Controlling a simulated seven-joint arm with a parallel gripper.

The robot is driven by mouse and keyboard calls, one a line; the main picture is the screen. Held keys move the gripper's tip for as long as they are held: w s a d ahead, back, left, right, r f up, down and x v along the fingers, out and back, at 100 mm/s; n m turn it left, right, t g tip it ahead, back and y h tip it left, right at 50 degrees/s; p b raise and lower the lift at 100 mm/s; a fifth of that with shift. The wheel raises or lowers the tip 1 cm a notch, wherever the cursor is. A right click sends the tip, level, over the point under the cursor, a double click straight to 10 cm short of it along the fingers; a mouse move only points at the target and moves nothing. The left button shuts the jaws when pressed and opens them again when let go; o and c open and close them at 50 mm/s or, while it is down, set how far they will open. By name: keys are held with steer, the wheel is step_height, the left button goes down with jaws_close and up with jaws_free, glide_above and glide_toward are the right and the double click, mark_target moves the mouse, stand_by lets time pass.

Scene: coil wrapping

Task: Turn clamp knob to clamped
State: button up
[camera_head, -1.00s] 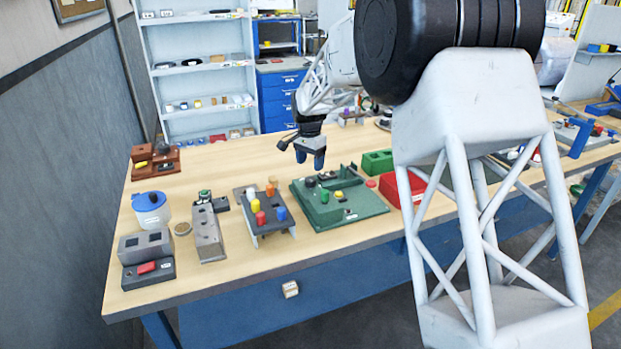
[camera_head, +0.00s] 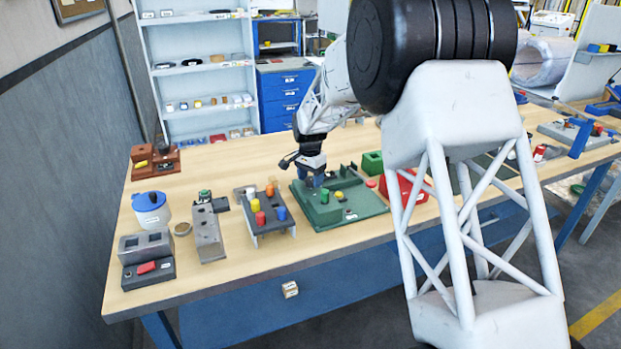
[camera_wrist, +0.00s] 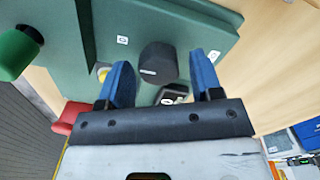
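My gripper (camera_head: 313,180) points down over the fixture's back left part. In the wrist view the black knob (camera_wrist: 158,63), with a small light mark, stands on the green fixture (camera_wrist: 120,20). It appears between the blue fingers of my gripper (camera_wrist: 163,75), with gaps on both sides. My gripper is open. In the head view my gripper hides the black knob. I cannot read the knob's setting.
A grey stand with coloured pegs (camera_head: 262,222) is left of the fixture. A green box (camera_head: 371,163) and a red box (camera_head: 405,187) are on its right. In the wrist view a green cylinder (camera_wrist: 18,53) stands at the left. Bare wood (camera_head: 225,160) lies behind the stand.

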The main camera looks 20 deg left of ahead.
steer(key=c, duration=0.8)
steer(key=shift+o, duration=0.2)
steer(key=shift+n, duration=0.3)
steer(key=n, duration=0.3)
steer(key=shift+n, duration=0.4)
steer(key=n, duration=0.4)
steer(key=shift+n, duration=0.3)
steer(key=n, duration=0.4)
steer(key=shift+a+n, duration=0.1)
steer(key=shift+n, duration=2.4)
steer(key=shift+s, duration=0.1)
